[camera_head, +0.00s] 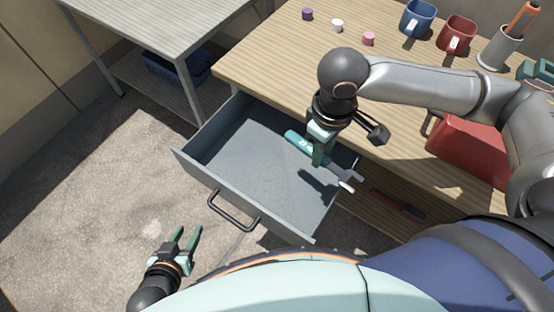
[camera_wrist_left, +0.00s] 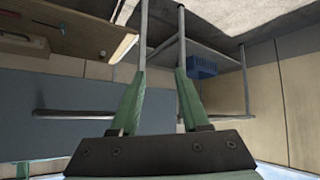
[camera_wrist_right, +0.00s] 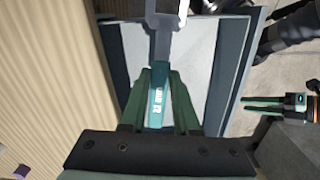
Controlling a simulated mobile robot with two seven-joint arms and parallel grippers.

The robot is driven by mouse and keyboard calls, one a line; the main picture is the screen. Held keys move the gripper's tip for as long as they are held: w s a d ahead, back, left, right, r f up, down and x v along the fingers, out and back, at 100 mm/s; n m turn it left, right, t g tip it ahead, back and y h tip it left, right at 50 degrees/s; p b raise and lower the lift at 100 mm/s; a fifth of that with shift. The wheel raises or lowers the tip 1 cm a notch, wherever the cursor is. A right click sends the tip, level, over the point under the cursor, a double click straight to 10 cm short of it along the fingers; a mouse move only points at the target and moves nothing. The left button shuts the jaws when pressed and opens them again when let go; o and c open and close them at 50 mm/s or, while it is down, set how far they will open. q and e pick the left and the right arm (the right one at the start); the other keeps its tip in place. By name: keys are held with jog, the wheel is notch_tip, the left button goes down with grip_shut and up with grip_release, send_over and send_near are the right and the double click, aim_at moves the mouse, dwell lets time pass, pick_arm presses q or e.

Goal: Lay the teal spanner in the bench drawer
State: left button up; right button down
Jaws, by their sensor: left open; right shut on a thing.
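The bench drawer (camera_head: 188,158) is pulled out, a grey open box with a dark bar handle; in the left wrist view its front (camera_wrist_left: 55,100) shows. The teal spanner (camera_head: 293,138) has a teal handle and metal ends. My right gripper (camera_head: 318,152) is shut on its handle over the right part of the drawer. The spanner slants, its metal jaw towards the drawer's right wall, with a shadow on the drawer floor. In the right wrist view the spanner (camera_wrist_right: 158,85) lies between the fingers. My left gripper (camera_head: 187,240) is open and empty, outside the drawer front.
The wooden bench top (camera_head: 270,60) holds small caps, a blue mug (camera_head: 418,18), a red mug (camera_head: 456,35), a grey cup (camera_head: 499,48) with an orange-handled tool and a red box (camera_head: 470,150). A red-handled tool (camera_head: 398,204) lies below the bench top. The drawer floor looks otherwise empty.

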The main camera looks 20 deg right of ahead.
aim_at(295, 146)
jog(key=shift+n, duration=0.8)
jog(key=w+a+f, duration=0.1)
jog(key=w+a+f+b, duration=0.1)
jog(key=w+f, duration=0.1)
jog(key=w+a+f+b, duration=0.1)
jog(key=w+a+f, duration=0.1)
jog(key=shift+f, duration=0.2)
jog(key=w+f, duration=0.1)
jog(key=w+a+f+b, duration=0.1)
jog(key=f, duration=0.1)
jog(key=w+f+b, duration=0.1)
jog(key=w+f, duration=0.1)
jog(key=shift+a, duration=0.35)
jog(key=shift+w+a+f+b, duration=0.2)
jog(key=shift+w+f+b, duration=0.15)
jog(key=shift+f, duration=0.05)
pick_arm(q)
notch_tip(295, 146, down, 4)
pick_arm(e)
jog(key=shift+w+f+b, duration=0.15)
jog(key=shift+f+b, duration=0.25)
jog(key=shift+f, duration=1.2)
pick_arm(q)
jog(key=w+r+t, duration=0.1)
jog(key=r, duration=0.1)
jog(key=w+a+r+t, duration=0.1)
jog(key=w+r, duration=0.1)
jog(key=shift+w+r, duration=0.15)
jog(key=shift+r, duration=0.05)
